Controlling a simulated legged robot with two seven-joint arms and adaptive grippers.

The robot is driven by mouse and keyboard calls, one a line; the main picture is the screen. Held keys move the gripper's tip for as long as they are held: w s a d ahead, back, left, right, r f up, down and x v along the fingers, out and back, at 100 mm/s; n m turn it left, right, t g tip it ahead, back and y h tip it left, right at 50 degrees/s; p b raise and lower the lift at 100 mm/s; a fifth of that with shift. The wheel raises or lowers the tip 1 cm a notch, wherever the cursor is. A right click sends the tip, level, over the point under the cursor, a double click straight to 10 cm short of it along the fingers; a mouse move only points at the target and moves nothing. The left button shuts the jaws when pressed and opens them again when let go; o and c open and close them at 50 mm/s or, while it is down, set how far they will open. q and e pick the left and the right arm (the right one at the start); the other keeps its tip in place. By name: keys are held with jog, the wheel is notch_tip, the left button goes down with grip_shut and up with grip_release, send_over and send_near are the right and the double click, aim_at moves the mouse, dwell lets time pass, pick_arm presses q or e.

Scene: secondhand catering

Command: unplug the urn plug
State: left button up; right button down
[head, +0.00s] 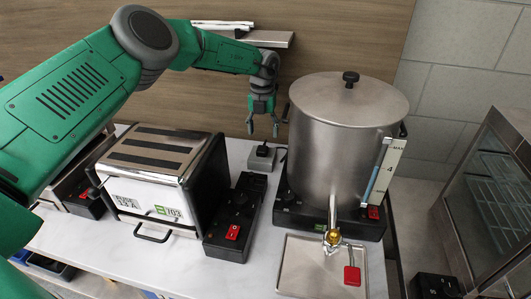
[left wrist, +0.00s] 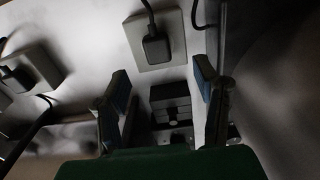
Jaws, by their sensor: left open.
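The steel urn (head: 340,140) stands on a black base on the white counter. Behind and left of it is a grey socket (head: 259,163) with a black plug (head: 263,150). My left gripper (head: 263,132) is open, pointing down just above this plug. In the left wrist view, my left gripper's two fingers (left wrist: 163,100) are apart with nothing held between them. A black plug (left wrist: 155,46) with a cord sits in a pale socket (left wrist: 155,62) beyond the fingertips. Which appliance its cord feeds cannot be told. My right gripper is not in view.
A toaster (head: 158,170) and a black control box with a red switch (head: 235,215) stand left of the urn. A drip tray (head: 300,275) lies in front. A glass-fronted cabinet (head: 490,190) is at right. Another plug (left wrist: 18,78) shows in the wrist view.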

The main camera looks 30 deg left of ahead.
aim_at(264, 148)
pick_arm(q)
jog(key=f+b, duration=0.1)
jog(key=f, duration=0.1)
jog(key=a+f+b, duration=0.1)
jog(key=f, duration=0.1)
jog(key=f+b, duration=0.2)
jog(key=f, duration=0.1)
jog(key=shift+a, duration=0.15)
jog(key=shift+d+f, duration=0.25)
jog(key=shift+d, duration=0.25)
jog(key=shift+d+r, duration=0.15)
jog(key=shift+d, duration=0.2)
jog(key=shift+a+f, duration=0.25)
jog(key=shift+a, duration=0.4)
jog(key=shift+d+b, duration=0.1)
jog(key=shift+b, duration=0.3)
jog(key=shift+d+r, duration=0.15)
jog(key=shift+d, duration=0.35)
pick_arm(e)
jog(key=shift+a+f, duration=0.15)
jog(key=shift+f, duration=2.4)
